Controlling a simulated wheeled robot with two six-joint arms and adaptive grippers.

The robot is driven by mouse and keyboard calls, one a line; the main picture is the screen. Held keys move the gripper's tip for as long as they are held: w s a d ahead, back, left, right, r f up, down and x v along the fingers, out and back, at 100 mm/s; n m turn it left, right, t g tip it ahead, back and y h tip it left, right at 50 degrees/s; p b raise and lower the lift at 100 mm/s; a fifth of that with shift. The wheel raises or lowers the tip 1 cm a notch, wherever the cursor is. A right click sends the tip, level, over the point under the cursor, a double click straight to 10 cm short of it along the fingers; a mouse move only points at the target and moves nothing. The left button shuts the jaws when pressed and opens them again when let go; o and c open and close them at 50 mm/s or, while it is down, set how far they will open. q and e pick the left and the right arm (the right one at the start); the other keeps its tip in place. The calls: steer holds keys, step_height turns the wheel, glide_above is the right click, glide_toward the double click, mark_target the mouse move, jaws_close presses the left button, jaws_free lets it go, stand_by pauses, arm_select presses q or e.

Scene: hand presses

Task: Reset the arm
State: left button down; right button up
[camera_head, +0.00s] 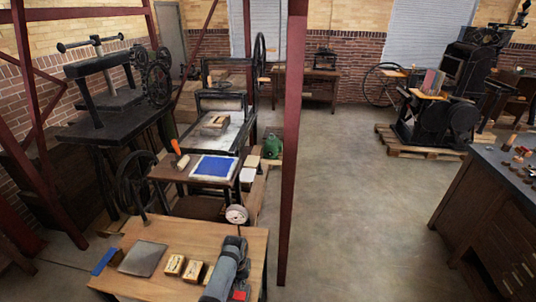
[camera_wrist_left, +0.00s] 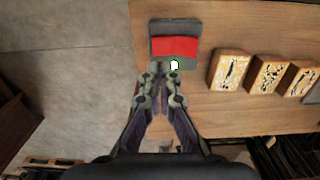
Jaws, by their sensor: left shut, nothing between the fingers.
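My left gripper (camera_head: 237,243) is over the right part of the wooden table (camera_head: 140,231) in the head view, with my grey arm link behind it. In the left wrist view the gripper (camera_wrist_left: 160,70) has its fingers together, with nothing between them. Its tips are close to a red and dark grey item (camera_wrist_left: 175,47) on the table; whether they touch it I cannot tell. A red part of this item (camera_head: 239,295) shows beside my arm in the head view. My right gripper is not in view.
Wooden printing blocks (camera_head: 175,264) lie on the table, also in the wrist view (camera_wrist_left: 229,69). A grey plate (camera_head: 143,258) and a blue item (camera_head: 103,262) lie left of them. A hand press (camera_head: 217,110) stands behind; a red post (camera_head: 290,150) rises right. Floor is open to the right.

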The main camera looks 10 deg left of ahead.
arm_select(q)
steer(key=s+a+r+t, duration=0.2)
steer(key=s+a+r, duration=0.4)
steer(key=s+a, duration=0.4)
steer(key=s+r+t+y, duration=0.1)
steer(key=s+r+t, duration=0.1)
steer(key=s+r, duration=0.85)
step_height(320, 180, down, 32)
steer(key=s+a+g+b, duration=0.1)
steer(key=a+g+b, duration=0.1)
steer(key=b, duration=0.5)
steer(key=s+a+f+b, duration=0.1)
steer(key=s+f+b, duration=0.4)
steer(key=s+f, duration=1.4)
step_height(320, 180, down, 4)
steer(key=shift+r+g+b, duration=0.2)
steer(key=shift+g+b, duration=0.1)
steer(key=shift+g, duration=0.1)
